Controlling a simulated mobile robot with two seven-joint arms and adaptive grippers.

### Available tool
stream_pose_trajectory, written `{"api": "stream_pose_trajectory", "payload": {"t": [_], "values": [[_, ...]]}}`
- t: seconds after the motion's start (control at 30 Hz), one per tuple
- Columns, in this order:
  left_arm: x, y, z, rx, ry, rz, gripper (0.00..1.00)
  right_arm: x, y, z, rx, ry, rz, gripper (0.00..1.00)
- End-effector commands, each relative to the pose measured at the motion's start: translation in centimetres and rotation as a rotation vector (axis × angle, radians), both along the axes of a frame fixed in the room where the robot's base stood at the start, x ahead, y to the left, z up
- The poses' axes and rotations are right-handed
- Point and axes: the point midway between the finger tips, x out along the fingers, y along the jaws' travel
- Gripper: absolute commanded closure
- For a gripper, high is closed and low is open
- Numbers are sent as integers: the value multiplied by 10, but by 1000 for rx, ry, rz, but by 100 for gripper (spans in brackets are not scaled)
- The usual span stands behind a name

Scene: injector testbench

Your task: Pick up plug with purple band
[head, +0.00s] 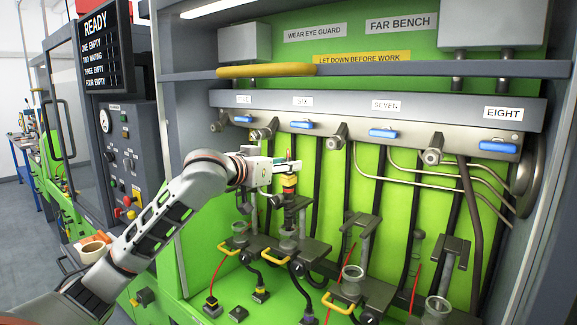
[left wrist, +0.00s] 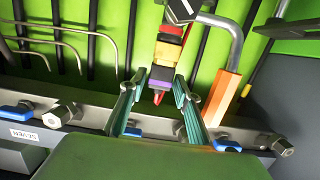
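In the head view this banded part (head: 290,184) stands above the station under label six; I cannot make out the purple there. My left gripper (head: 284,167) is beside its top. In the wrist view the left gripper's teal fingers (left wrist: 160,82) are apart, one on each side of the purple band and red tip, with visible gaps. My right gripper is in neither view.
A grey rail (head: 380,110) with blue-handled valves runs behind the part. In the wrist view a bent grey pipe with an orange end piece (left wrist: 222,97) is close on the right. Small black cable connectors (head: 212,306) and stations with yellow handles (head: 341,302) stand below.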

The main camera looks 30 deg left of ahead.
Motion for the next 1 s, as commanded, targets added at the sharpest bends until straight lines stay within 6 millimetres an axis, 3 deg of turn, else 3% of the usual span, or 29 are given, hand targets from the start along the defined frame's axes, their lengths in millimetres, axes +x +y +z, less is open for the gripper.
{"api": "stream_pose_trajectory", "payload": {"t": [0.13, 0.37, 0.5, 1.0], "values": [[12, -1, -1, 0, -1, 0, 68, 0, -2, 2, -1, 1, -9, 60], [13, -1, -2, 1, 0, 0, 68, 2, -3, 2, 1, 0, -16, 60], [13, -1, -2, 1, 0, 0, 98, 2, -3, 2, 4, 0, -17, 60], [9, -1, 3, 2, -2, 1, 99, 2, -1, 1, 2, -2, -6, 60]]}}
